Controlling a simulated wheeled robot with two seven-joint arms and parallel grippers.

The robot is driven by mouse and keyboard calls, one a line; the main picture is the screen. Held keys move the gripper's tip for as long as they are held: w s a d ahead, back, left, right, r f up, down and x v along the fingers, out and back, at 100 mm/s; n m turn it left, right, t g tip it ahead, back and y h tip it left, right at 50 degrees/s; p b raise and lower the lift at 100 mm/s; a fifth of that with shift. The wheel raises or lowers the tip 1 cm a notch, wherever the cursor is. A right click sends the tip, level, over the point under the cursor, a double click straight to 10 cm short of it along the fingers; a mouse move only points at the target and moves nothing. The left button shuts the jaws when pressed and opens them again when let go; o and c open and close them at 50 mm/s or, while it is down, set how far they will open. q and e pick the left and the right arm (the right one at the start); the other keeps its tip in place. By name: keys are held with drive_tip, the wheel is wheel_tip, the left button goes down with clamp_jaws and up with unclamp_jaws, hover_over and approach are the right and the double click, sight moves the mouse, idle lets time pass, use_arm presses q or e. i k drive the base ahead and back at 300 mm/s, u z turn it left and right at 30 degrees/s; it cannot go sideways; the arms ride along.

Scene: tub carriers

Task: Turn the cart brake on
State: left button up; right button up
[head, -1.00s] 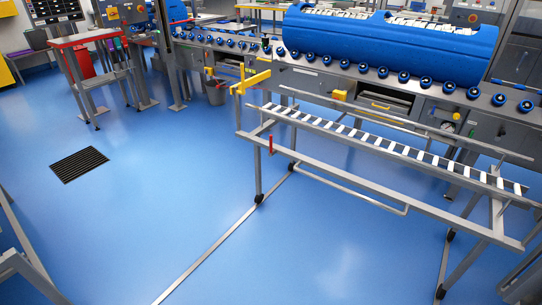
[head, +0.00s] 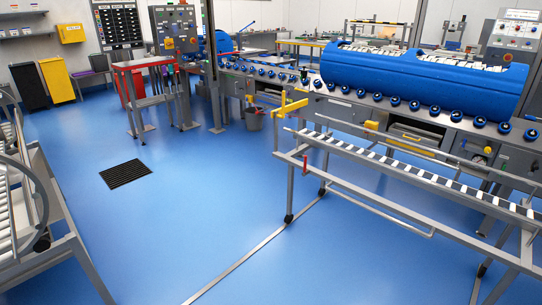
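A grey metal cart (head: 385,170) with a top row of white rollers stands on the right, alongside the long machine bench. A short red lever (head: 304,163) points upright at the cart's left end, below the roller deck. I take it to be the brake lever, but its setting cannot be told at this size. A yellow bracket (head: 288,104) stands at the same end, beside the bench. The cart's near left caster (head: 289,218) rests on the floor close to a metal floor strip. Neither of my grippers shows in the head view.
A blue tub (head: 415,78) lies on the bench (head: 450,118) among blue rollers. Another roller frame (head: 62,225) stands at the left edge. A dark floor grate (head: 126,173), a thin floor strip (head: 240,262) and a grey bucket (head: 254,119) are near. The blue floor between is clear.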

sight(306, 172)
drive_tip(key=u, duration=0.5)
drive_tip(key=i, duration=1.15)
drive_tip(key=u, duration=0.05)
